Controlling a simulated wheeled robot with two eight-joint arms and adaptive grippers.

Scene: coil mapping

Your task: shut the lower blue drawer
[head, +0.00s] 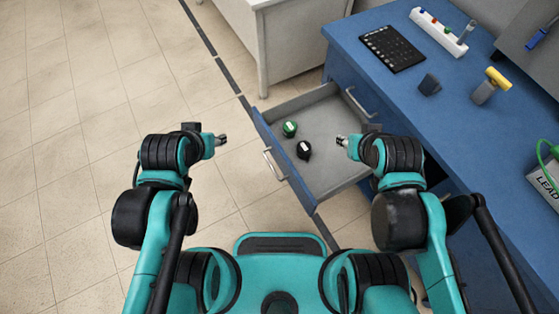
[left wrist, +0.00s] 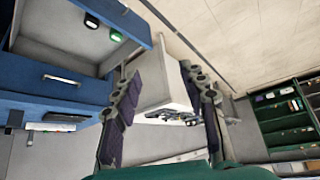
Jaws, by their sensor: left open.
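The lower blue drawer (head: 283,161) stands pulled out from the blue desk, its grey inside open to view. A metal handle (head: 270,164) is on its front, which faces left. A green item (head: 289,129) and a black item (head: 304,150) lie in it; the left wrist view shows the drawer (left wrist: 62,42) at upper left. My left gripper (head: 221,140) is open and empty, left of the drawer front and apart from it; its spread fingers (left wrist: 158,70) frame a pale cabinet behind. My right gripper (head: 341,140) appears over the drawer's right part; its jaw gap is too small to judge.
Above the open drawer, another handle (head: 357,104) sits on a closed drawer front. The blue desktop (head: 440,130) holds a black keypad (head: 392,48), a white strip (head: 438,32) and a yellow-topped tool (head: 492,85). A white cabinet (head: 300,45) stands behind. Tiled floor left is clear.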

